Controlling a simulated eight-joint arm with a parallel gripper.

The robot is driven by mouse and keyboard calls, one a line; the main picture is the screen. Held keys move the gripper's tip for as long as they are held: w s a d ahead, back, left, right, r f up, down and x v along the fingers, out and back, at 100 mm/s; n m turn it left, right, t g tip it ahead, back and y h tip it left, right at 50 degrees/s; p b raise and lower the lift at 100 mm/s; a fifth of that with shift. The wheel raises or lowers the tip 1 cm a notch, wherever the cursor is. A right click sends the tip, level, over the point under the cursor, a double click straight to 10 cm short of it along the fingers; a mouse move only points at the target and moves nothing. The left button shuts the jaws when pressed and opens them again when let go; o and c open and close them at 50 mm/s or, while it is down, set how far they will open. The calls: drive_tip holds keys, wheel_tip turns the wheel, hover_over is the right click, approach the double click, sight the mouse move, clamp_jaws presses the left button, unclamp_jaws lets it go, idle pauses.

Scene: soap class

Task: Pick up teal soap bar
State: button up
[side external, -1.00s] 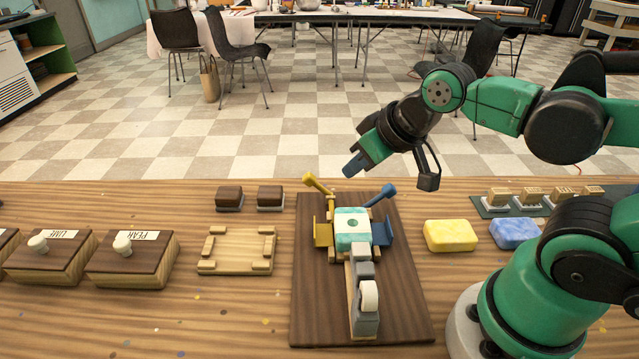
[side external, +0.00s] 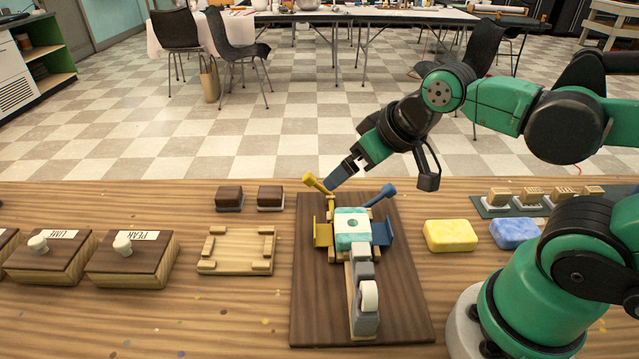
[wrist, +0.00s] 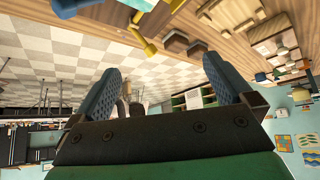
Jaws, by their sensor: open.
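The teal soap bar (side external: 343,242) sits in a jig on a dark brown board (side external: 404,310). A white band with a round mark (side external: 352,213) lies across the bar. My gripper (side external: 347,172) is open and empty above the back edge of the board, apart from the bar. In the side view one blue finger hangs just above the yellow lever (side external: 318,183). In the wrist view my gripper (wrist: 162,66) shows two blue fingers spread wide with nothing between them.
The blue lever (side external: 380,195) and tape dispenser (side external: 368,298) flank the bar. Yellow (side external: 451,236) and blue (side external: 514,232) soap bars lie right. A wooden frame (side external: 236,252) lies left, with lidded boxes LIME (side external: 48,262) and PEAR (side external: 132,264) beyond.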

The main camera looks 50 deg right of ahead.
drive_tip(key=m+g, duration=0.6)
drive_tip(key=m, duration=0.1)
hover_over(353, 224)
drive_tip(key=f, duration=0.4)
drive_tip(key=shift+w+f, duration=0.2)
drive_tip(key=shift+f, duration=0.1)
drive_tip(key=shift+s+f+m+g, duration=0.1)
drive_tip(key=shift+f+m+g, duration=0.4)
drive_tip(key=shift+m, duration=0.4)
drive_tip(key=shift+f, duration=2.8)
drive_tip(key=c, duration=1.3)
